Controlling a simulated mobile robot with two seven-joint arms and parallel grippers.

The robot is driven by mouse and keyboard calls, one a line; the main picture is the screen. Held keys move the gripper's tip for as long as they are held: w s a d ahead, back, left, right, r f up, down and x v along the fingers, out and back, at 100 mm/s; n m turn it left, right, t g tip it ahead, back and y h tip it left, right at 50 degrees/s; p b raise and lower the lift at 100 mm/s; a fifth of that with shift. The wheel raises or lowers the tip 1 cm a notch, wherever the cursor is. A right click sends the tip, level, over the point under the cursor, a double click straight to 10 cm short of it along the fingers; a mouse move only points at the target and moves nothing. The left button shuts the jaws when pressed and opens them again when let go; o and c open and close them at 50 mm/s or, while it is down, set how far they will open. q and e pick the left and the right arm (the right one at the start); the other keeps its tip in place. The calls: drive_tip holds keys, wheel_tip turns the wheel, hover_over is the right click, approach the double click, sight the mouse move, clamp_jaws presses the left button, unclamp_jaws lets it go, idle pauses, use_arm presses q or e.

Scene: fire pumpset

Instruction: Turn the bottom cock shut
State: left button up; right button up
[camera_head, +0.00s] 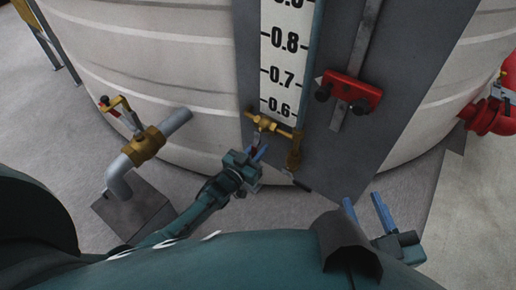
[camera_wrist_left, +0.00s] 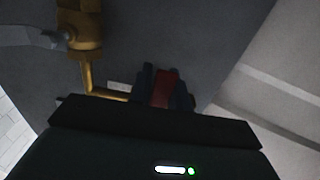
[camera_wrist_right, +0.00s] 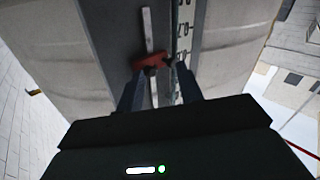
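The bottom cock (camera_head: 268,124) is a brass fitting at the lower end of the level gauge, on the dark grey plate. Its brass body also shows at the upper left of the left wrist view (camera_wrist_left: 86,30). My left gripper (camera_head: 260,153) is just below it. The cock's red handle (camera_wrist_left: 165,88) lies between the left gripper's fingers, which are close together on it. The fingertips partly hide the handle. My right gripper (camera_head: 367,208) is open and empty, low and to the right, apart from the plate.
A white gauge scale (camera_head: 288,60) rises above the cock. A red slider block (camera_head: 350,91) sits to its right. A brass valve on a grey pipe (camera_head: 143,146) stands at the left. A red flanged pipe (camera_head: 490,117) is at the far right. Pale tank walls curve behind.

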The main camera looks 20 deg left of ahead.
use_arm(q)
drive_tip(key=o, duration=0.4)
drive_tip(key=shift+s, duration=0.1)
drive_tip(key=shift+s+a, duration=0.15)
drive_tip(key=shift+s, duration=0.15)
drive_tip(key=shift+p+v, duration=1.85)
drive_tip(key=shift+v, duration=4.35)
use_arm(e)
drive_tip(key=shift+s+d+m+g+h, duration=0.15)
drive_tip(key=shift+d+m+g+h, duration=0.2)
drive_tip(key=shift+g, duration=0.3)
drive_tip(key=shift+s+d+m+g+h, duration=0.1)
drive_tip(key=shift+d+m+g+h, duration=0.15)
drive_tip(key=shift+g+h, duration=0.3)
use_arm(q)
drive_tip(key=shift+r, duration=0.15)
